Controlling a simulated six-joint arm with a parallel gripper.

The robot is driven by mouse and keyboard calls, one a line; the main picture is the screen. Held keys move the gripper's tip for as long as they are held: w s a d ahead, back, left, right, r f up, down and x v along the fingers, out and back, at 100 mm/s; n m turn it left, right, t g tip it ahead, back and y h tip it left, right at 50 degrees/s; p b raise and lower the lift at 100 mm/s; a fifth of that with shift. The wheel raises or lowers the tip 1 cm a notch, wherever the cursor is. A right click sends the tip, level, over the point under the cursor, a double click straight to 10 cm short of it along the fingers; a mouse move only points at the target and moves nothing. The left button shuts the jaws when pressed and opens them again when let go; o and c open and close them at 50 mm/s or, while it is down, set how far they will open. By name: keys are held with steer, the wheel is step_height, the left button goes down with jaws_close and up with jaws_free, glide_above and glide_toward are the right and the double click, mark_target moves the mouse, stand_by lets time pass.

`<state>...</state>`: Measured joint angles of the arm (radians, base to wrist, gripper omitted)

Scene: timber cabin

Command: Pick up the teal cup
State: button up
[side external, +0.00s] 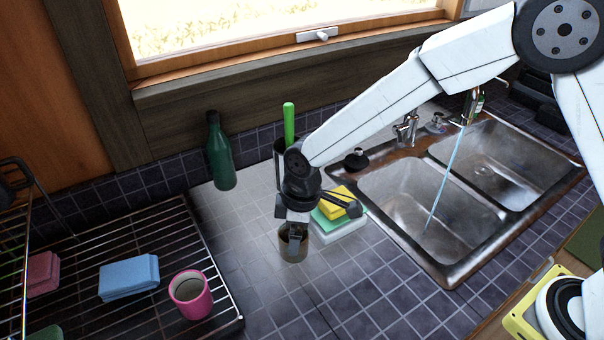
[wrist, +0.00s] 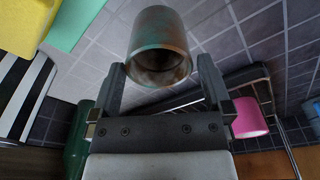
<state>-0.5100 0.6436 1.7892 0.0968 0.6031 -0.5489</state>
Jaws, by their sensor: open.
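The cup (side external: 291,248) stands on the tiled counter below my gripper (side external: 297,228) in the side view. It looks brownish there; in the wrist view, the cup (wrist: 158,30) shows a worn teal and brown side and a dark open mouth facing the camera. My gripper (wrist: 161,75) is open, with one finger on each side of the cup's mouth in the wrist view. In the side view a finger overlaps the cup's rim and hides part of it. I cannot tell whether the fingers touch the cup.
A sponge stack (side external: 338,209) sits close on the right, with a green bottle (side external: 221,155) behind left. A wire drying rack (side external: 165,238) holds a pink mug (side external: 190,293) and a blue sponge (side external: 129,278). The double sink (side external: 393,207) is right. Counter in front is clear.

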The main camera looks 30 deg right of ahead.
steer(key=shift+w+a+f, duration=0.1)
steer(key=shift+a+f, duration=0.05)
steer(key=shift+f, duration=1.05)
steer(key=shift+w+a+f, duration=0.1)
steer(key=shift+f, duration=1.05)
steer(key=c, duration=1)
steer(key=shift+c, duration=0.2)
steer(key=shift+r, duration=0.1)
steer(key=shift+r, duration=0.85)
steer(key=s+d+r, duration=0.6)
steer(key=s+r, duration=0.5)
steer(key=s, duration=0.1)
steer(key=shift+s, duration=0.35)
